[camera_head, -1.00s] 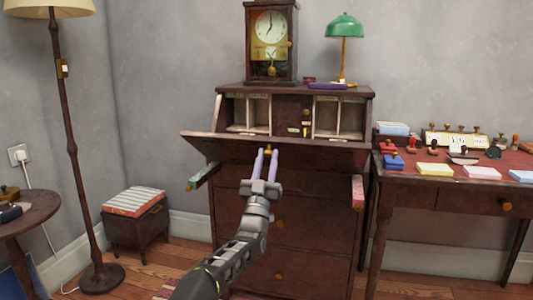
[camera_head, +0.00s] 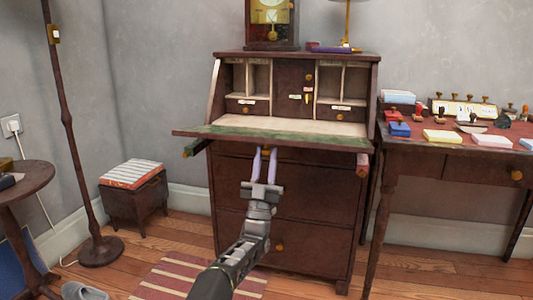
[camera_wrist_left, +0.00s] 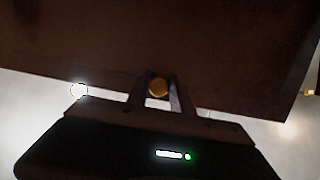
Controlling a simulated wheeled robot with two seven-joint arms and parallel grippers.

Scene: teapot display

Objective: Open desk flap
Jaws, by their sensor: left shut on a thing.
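The desk flap (camera_head: 300,136) of the dark wooden desk is lowered to about level, its green and cream inner side facing up. Behind it the desk's cubbyholes and small drawers (camera_head: 249,107) are in view. My left gripper (camera_head: 264,152) is under the flap's front edge with its pale fingers pointing up. In the left wrist view the fingers are shut around a round brass knob (camera_wrist_left: 158,87) on the dark outer face of the flap. The fingertips are partly hidden by the flap in the head view. My right gripper is not in view.
Pull-out supports, the left one (camera_head: 195,147) and the right one (camera_head: 363,165), stick out beside the drawers below the flap. A side table (camera_head: 455,150) with stamps and paper stands right. A lamp pole (camera_head: 68,130) and a stool (camera_head: 134,195) stand left.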

